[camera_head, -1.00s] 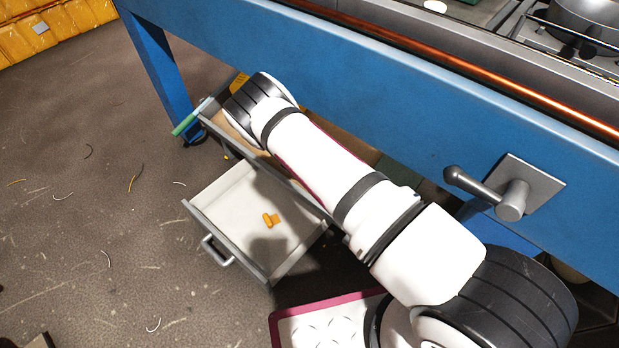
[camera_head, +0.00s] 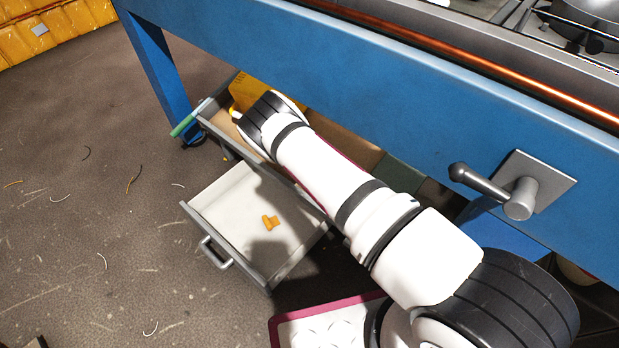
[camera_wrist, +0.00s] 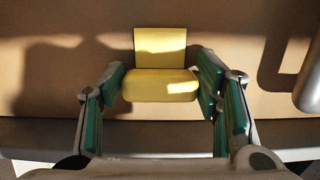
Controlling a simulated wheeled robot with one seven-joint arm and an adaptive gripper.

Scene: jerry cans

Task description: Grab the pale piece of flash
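In the wrist view, my gripper (camera_wrist: 160,72) has its green-padded fingers spread. A yellow piece (camera_wrist: 160,85) with a squarish upper part and a rounded lower part lies between and just beyond the fingertips. I cannot tell whether the fingers touch it. It rests on or just above a tan surface. In the head view, my arm reaches into the tan drawer (camera_head: 222,124), and my wrist hides the fingers. Pale thin curls lie on the floor, one left of the drawers (camera_head: 60,198) and one near the bottom (camera_head: 151,328). I cannot tell which piece is the pale flash.
A lower open drawer (camera_head: 225,206) with a pale floor holds an orange T-shaped piece (camera_head: 270,223). A larger orange-yellow object (camera_head: 243,92) sits in the tan drawer behind my wrist. The blue bench (camera_head: 340,85) overhangs the drawers. Its grey lever (camera_head: 490,187) sticks out at right.

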